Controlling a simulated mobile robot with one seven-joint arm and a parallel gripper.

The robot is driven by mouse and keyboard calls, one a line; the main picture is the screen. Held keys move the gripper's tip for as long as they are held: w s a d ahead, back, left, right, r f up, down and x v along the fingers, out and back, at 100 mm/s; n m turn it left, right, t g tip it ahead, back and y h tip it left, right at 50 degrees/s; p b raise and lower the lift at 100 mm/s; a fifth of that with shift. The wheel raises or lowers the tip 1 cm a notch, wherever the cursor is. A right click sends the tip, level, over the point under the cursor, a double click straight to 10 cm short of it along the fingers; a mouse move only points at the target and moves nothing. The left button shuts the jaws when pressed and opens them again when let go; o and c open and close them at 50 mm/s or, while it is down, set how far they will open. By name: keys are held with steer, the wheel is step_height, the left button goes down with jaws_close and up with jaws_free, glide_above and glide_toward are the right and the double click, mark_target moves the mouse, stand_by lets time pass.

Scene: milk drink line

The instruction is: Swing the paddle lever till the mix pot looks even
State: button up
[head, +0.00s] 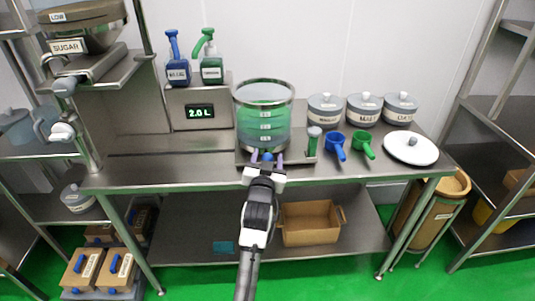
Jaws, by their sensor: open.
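The mix pot (263,118) is a large clear vessel with a grey rim, standing on a metal base (243,159) at the middle of the steel table. It looks green in its upper part and paler grey-green below, with small level labels on its front. My gripper (267,157) is open at the pot's lower front, its fingers pointing at the pot. A small blue knob, perhaps the paddle lever's end, shows between the fingers; I cannot tell whether they touch it. A green-and-white upright piece (313,142) stands on the base's right side. No paddle shows clearly inside.
Blue (177,72) and green (211,69) pump bottles stand on a box whose display (199,112) reads 2.0 L. Blue (335,145) and green (363,144) scoops, a white lid (411,149) and lidded tubs (362,110) are at right. The table's left front is clear.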

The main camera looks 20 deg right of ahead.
steer(key=shift+w+d, duration=0.1)
steer(key=shift+w, duration=0.1)
jaws_close()
stand_by(0.3)
steer(key=shift+f, duration=0.1)
